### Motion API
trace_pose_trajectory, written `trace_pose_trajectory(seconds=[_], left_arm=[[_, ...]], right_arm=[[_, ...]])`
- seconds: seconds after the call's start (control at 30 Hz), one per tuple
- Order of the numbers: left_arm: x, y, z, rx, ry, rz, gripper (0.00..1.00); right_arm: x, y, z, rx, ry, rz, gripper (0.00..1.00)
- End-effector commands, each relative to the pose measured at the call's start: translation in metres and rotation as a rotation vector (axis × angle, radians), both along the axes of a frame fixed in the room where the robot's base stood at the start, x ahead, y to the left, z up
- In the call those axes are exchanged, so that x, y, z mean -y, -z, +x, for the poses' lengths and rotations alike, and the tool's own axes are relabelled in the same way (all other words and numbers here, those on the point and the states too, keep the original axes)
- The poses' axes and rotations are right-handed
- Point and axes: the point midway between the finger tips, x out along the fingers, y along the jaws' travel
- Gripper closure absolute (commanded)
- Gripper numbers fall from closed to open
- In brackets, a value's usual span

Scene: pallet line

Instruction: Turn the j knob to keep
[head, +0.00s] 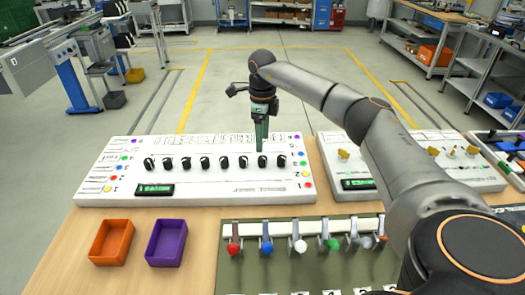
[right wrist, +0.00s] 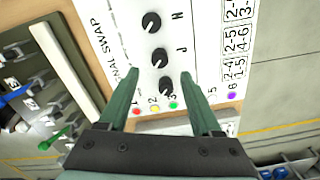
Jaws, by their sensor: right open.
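A white panel (head: 220,190) carries a row of several black knobs. In the right wrist view the black j knob (right wrist: 159,58) sits beside the printed J, between the knob by the H (right wrist: 151,22) and the end knob (right wrist: 166,86). In the head view the j knob (head: 262,161) appears second from the row's right end. My right gripper (head: 261,148) points down at this end of the row. In the wrist view its open fingers (right wrist: 160,75) stand either side of the row, with nothing held. The word keep is not readable. My left gripper is out of view.
Orange (head: 111,242) and purple (head: 166,243) bins stand in front of the panel. A board with several coloured levers (head: 298,244) lies at front centre. A second white panel (head: 398,150) stands to the right, partly behind my right arm.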

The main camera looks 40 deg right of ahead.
Motion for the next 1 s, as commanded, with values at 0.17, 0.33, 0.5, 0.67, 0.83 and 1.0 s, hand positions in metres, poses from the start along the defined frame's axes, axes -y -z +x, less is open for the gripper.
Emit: trace_pose_trajectory(seconds=[0.17,0.33,0.5,0.67,0.83,1.0], left_arm=[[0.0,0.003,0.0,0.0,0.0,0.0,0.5],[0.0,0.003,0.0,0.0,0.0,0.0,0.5],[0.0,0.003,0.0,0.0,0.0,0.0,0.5],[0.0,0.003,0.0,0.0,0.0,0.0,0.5],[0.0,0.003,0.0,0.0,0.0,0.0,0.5],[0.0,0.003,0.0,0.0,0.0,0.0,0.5]], right_arm=[[0.0,-0.036,0.0,0.003,0.0,0.001,0.34],[0.0,-0.056,0.0,0.001,0.0,0.001,0.34],[0.0,-0.061,-0.001,-0.001,0.0,0.0,0.34],[0.0,-0.061,-0.001,-0.001,0.0,0.0,0.34],[0.0,-0.061,0.0,-0.001,0.0,0.0,0.34],[0.0,-0.061,0.0,-0.001,0.0,0.0,0.34]])
